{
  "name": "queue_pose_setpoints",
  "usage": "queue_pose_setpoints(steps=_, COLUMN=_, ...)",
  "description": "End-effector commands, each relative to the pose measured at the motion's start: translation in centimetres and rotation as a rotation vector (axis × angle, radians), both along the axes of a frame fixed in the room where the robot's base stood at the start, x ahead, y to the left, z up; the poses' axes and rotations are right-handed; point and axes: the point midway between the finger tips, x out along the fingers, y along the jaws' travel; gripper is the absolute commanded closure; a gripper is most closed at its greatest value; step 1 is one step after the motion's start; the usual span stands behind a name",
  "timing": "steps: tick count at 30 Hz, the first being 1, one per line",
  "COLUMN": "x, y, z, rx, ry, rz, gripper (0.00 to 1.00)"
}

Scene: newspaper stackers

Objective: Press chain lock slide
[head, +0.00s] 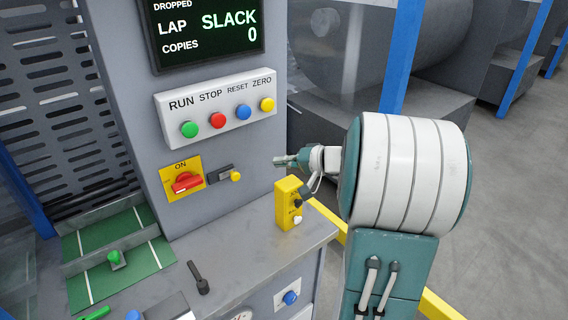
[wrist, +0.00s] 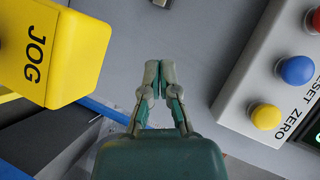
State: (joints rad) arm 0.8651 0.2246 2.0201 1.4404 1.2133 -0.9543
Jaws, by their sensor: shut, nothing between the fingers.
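A dark slide with a yellow knob (head: 222,175), which looks like the chain lock slide, is on the grey panel right of the red rotary switch. My gripper (head: 283,161) is to the right of the slide and apart from it, above the yellow JOG box. In the wrist view my gripper (wrist: 152,68) is shut and empty, its fingertips together in front of the grey panel. A small dark edge at the top of the wrist view may be part of the slide; I cannot tell.
The red rotary switch (head: 187,183) sits on a yellow plate. A button box (head: 217,112) with RUN, STOP, RESET and ZERO buttons is above the slide. The yellow JOG box (head: 289,203) stands on the grey ledge (head: 245,255). It also shows in the wrist view (wrist: 60,45).

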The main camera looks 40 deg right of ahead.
Motion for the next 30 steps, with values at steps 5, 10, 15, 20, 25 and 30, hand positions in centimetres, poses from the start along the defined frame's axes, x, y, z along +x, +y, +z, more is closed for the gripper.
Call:
queue_pose_setpoints(steps=5, x=2.9, y=1.7, z=-1.1, rx=0.002, ry=0.002, rz=0.004, gripper=1.0)
queue_pose_setpoints(steps=10, x=5.1, y=3.4, z=-2.2, rx=0.002, ry=0.002, rz=0.004, gripper=1.0)
queue_pose_setpoints(steps=15, x=5.5, y=5.4, z=-3.2, rx=0.003, ry=0.001, rz=0.002, gripper=1.0)
queue_pose_setpoints(steps=20, x=5.6, y=6.1, z=-3.6, rx=0.0, ry=0.002, rz=0.0, gripper=1.0)
queue_pose_setpoints(steps=25, x=5.6, y=6.1, z=-3.6, rx=0.0, ry=0.001, rz=-0.001, gripper=1.0)
queue_pose_setpoints(steps=30, x=5.6, y=6.3, z=-3.6, rx=0.0, ry=0.0, rz=0.001, gripper=1.0)
